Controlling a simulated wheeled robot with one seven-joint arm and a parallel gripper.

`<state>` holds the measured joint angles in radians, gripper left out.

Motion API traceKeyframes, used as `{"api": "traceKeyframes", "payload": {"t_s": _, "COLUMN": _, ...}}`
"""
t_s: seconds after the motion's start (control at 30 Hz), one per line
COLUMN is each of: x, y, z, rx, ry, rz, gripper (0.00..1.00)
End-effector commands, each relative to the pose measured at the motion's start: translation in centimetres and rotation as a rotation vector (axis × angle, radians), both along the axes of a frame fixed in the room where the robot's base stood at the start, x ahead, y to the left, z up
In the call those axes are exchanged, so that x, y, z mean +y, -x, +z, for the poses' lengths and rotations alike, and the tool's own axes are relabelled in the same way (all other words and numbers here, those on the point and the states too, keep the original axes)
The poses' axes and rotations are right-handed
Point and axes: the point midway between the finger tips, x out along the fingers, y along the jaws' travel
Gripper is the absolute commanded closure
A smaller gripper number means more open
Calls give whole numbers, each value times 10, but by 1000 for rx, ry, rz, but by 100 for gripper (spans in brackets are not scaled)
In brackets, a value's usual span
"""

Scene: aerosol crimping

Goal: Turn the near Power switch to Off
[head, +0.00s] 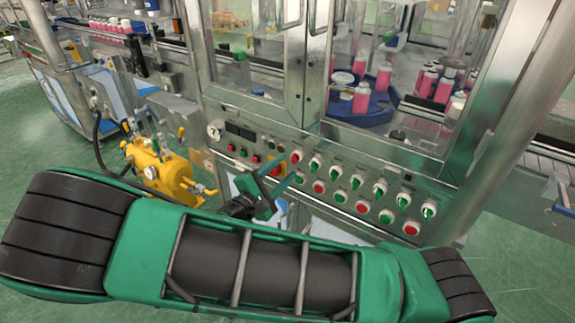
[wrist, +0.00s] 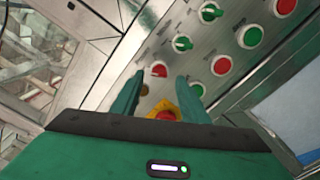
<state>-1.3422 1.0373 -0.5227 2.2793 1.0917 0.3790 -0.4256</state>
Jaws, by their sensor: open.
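The control panel carries round switches whose labels are too small to read, so I cannot tell which is the near Power switch. A red selector knob (wrist: 159,69) on a white ring shows just beyond my gripper (wrist: 159,80); it also shows in the head view (head: 296,157). A yellow piece with a red centre (wrist: 166,113) lies between the fingers in the picture, partly hidden by my gripper body. My gripper, also in the head view (head: 280,182), is open and empty in front of the panel's left part. I cannot tell whether a fingertip touches the panel.
Green selector knobs (head: 315,164) continue right along the upper row; red and green buttons (head: 362,207) line the lower row. A yellow tank (head: 155,168) stands left of my arm. Glass doors and pink bottles (head: 361,98) are above the panel. Green floor is open at right.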

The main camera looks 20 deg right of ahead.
Motion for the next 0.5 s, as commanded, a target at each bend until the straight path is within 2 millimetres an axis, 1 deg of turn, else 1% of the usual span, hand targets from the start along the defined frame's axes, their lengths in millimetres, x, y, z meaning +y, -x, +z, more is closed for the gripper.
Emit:
{"api": "traceKeyframes", "payload": {"t_s": 0.03, "x": 10, "y": 6, "z": -1, "rx": 0, "ry": -2, "rz": 3, "gripper": 59}}
{"api": "traceKeyframes", "payload": {"t_s": 0.2, "x": 35, "y": 24, "z": -1, "rx": 2, "ry": -3, "rz": 4, "gripper": 59}}
{"api": "traceKeyframes", "payload": {"t_s": 0.33, "x": 49, "y": 35, "z": -1, "rx": 1, "ry": -2, "rz": 2, "gripper": 59}}
{"api": "traceKeyframes", "payload": {"t_s": 0.5, "x": 58, "y": 42, "z": -1, "rx": 3, "ry": -2, "rz": -1, "gripper": 59}}
